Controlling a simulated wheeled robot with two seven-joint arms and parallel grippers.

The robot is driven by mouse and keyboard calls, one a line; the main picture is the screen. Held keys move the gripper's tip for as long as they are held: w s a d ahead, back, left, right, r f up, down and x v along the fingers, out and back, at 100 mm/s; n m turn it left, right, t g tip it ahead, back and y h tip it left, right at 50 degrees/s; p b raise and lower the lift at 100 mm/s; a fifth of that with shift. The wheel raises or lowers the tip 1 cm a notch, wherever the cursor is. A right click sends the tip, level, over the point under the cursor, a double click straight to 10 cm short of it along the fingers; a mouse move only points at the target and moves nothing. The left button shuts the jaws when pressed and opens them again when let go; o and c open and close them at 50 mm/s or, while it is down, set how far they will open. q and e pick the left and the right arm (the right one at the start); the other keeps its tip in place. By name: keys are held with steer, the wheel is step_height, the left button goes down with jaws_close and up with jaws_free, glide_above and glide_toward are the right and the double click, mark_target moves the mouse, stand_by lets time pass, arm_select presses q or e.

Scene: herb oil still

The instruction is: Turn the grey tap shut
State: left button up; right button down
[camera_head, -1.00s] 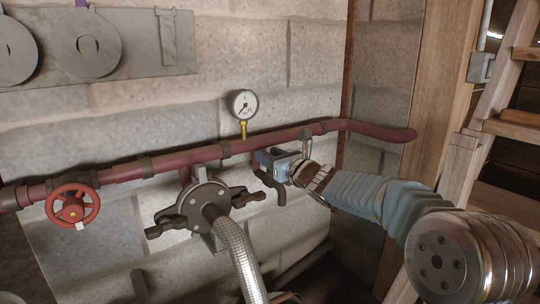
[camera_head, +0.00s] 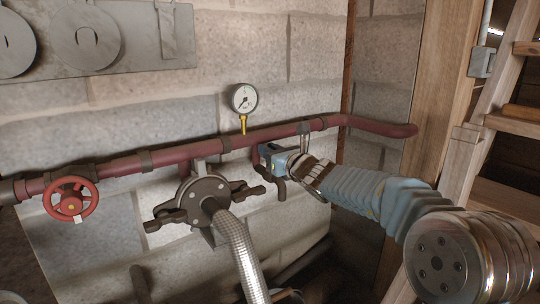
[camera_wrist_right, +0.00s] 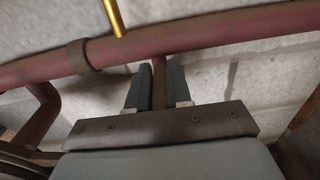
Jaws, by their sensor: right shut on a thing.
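In the head view my right gripper (camera_head: 270,156) is just below the red pipe, right of the gauge. It is shut at the tap there, and a dark curved part of the tap (camera_head: 279,186) hangs below the jaws. The gripper hides most of the tap, and its grey colour is hard to make out. In the right wrist view the two fingers of the gripper (camera_wrist_right: 159,88) stand on either side of a narrow dark stem (camera_wrist_right: 159,72) below the pipe. How far the tap is turned cannot be told. My left gripper is not in view.
The red pipe (camera_head: 192,151) runs along the block wall, with a gauge (camera_head: 243,98) above it. A red handwheel (camera_head: 70,199) is at the left. A dark clamp fitting (camera_head: 205,188) with a braided hose (camera_head: 237,247) is close left of the gripper. A wooden ladder (camera_head: 490,130) stands at right.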

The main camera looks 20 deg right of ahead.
steer(key=h+b, duration=0.1)
steer(key=m+b, duration=0.1)
steer(key=shift+a+f+h+b, duration=0.25)
steer(key=shift+h+b, duration=0.1)
steer(key=shift+h, duration=0.05)
steer(key=shift+a+r+m+t+h, duration=0.1)
steer(key=shift+m+t+h, duration=0.2)
steer(key=shift+m+h, duration=0.1)
steer(key=m+h, duration=0.2)
steer(key=h, duration=0.2)
steer(key=shift+r, duration=0.15)
steer(key=shift+d+m+g+h, duration=0.15)
steer(key=shift+m+g+h, duration=0.2)
steer(key=shift+m+h, duration=0.95)
steer(key=shift+d+m+g+h, duration=0.1)
steer(key=shift+m+g+h, duration=0.25)
steer(key=shift+m+h, duration=0.9)
steer(key=shift+h, duration=0.65)
steer(key=c, duration=1.1)
jaws_free()
steer(key=shift+d, duration=0.1)
steer(key=shift+r, duration=0.1)
